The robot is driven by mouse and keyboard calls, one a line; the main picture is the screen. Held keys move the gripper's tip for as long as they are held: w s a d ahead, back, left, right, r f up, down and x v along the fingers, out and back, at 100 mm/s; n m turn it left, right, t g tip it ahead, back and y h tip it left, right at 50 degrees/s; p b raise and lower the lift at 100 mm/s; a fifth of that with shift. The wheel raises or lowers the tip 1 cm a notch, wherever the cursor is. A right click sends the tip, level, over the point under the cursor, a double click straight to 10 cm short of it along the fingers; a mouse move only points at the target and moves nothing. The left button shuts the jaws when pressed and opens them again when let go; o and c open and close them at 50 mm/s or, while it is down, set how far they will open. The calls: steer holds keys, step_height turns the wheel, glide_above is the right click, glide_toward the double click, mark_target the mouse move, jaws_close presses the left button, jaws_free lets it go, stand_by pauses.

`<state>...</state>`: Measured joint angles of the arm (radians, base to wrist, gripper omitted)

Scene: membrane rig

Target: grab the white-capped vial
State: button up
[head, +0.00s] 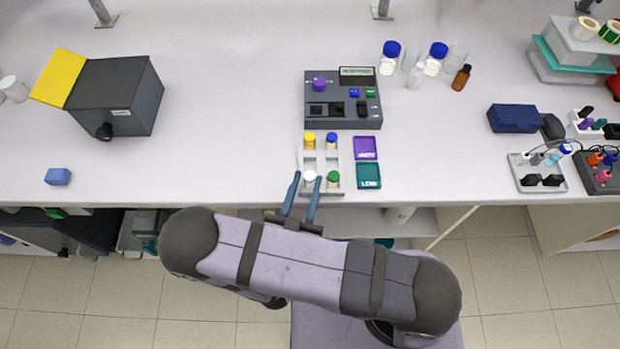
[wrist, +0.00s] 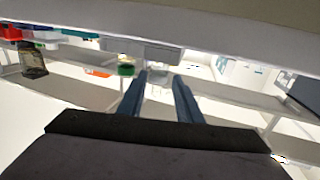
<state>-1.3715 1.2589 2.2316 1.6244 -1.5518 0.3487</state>
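The white-capped vial (head: 310,176) stands in the front-left place of a small pale rack (head: 321,158) near the bench's front edge. The rack also holds a yellow-capped vial (head: 310,139), a blue-capped vial (head: 331,139) and a green-capped vial (head: 333,178). My gripper (head: 307,178) is open, its two blue fingers reaching over the front edge. In the head view the white cap shows between the fingertips; I cannot tell the height difference. In the wrist view the open fingers (wrist: 159,76) show nothing held, and I cannot make out the white-capped vial there.
A dark device (head: 343,115) with a purple knob stands behind the rack. A purple tray (head: 367,147) and a teal tray (head: 368,175) lie just right of it. A black box with yellow flap (head: 115,92) stands left. The bench between box and rack is clear.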

steer(key=shift+w+d, duration=0.2)
steer(key=shift+w, duration=0.45)
steer(key=shift+x, duration=2.6)
steer(key=shift+d, duration=0.1)
steer(key=shift+r, duration=0.1)
steer(key=c, duration=0.8)
